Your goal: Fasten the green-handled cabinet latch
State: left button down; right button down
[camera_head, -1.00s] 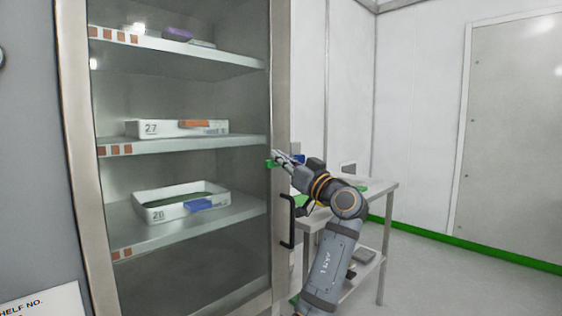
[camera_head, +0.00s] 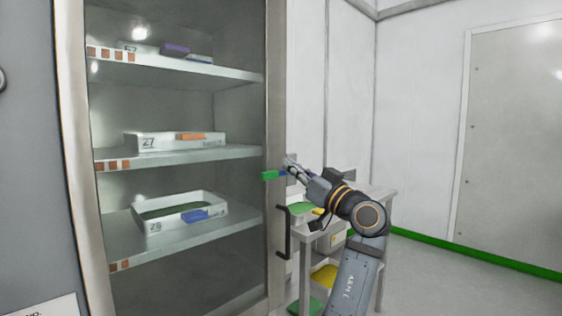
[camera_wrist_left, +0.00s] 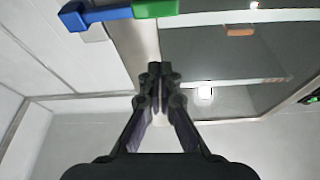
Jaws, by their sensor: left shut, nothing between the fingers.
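The green latch handle (camera_head: 270,175) sticks out at the right edge of the cabinet's door frame, lying roughly level. A blue latch part (camera_head: 283,173) joins it on the right, partly behind my gripper. In the left wrist view, the green handle (camera_wrist_left: 155,9) is cut by the top edge, with the blue part (camera_wrist_left: 100,14) on its left. My left gripper (camera_head: 289,163) is shut and empty, just right of the green handle and slightly higher. In the wrist view, its fingertips (camera_wrist_left: 160,68) point at the door frame, below and apart from the handle. My right gripper is not in view.
A black door handle (camera_head: 285,232) stands on the frame below the latch. Shelves inside the cabinet hold trays, such as tray 27 (camera_head: 165,143). A side table (camera_head: 335,225) with coloured trays stands right of the cabinet. Floor farther right (camera_head: 450,280) is clear.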

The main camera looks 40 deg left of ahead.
pick_arm(q)
jog(key=v, duration=0.3)
jog(key=shift+d, duration=0.25)
